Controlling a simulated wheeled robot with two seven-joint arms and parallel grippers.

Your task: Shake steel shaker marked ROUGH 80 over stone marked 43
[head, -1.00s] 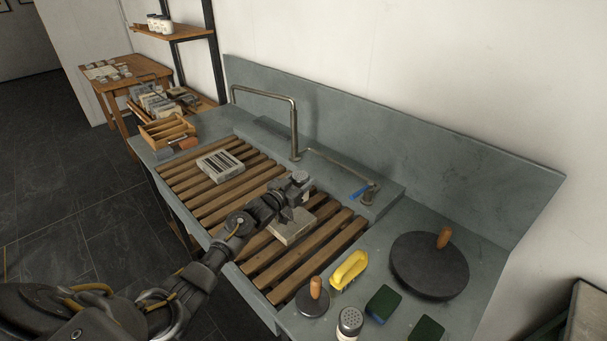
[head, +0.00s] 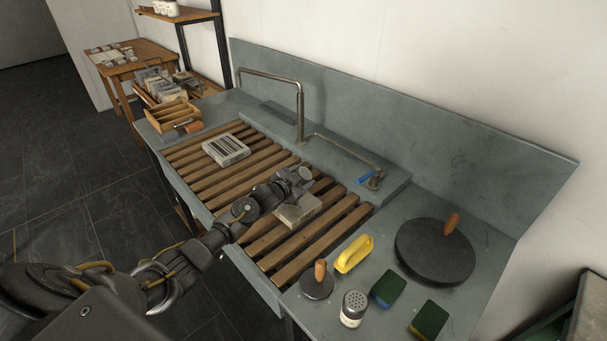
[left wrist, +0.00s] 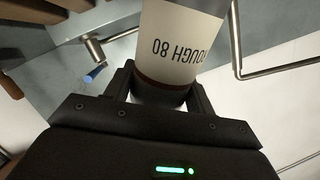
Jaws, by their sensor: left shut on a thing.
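My left gripper (head: 277,187) is shut on the steel shaker (head: 299,176). The shaker's pale label reads ROUGH 80, upside down, in the left wrist view (left wrist: 180,45). In the head view the shaker looks tilted, held above a pale stone block (head: 298,214) on the wooden slats. The gripper and shaker hide part of that block. A second stone (head: 226,150), with dark stripes on top, lies on the slats farther left. I cannot read a 43 on either stone. My right gripper is out of view.
The slatted rack (head: 270,256) sits in a grey sink bench. A bent pipe (head: 300,110) rises behind it. A wooden crate (head: 172,116) stands at far left.

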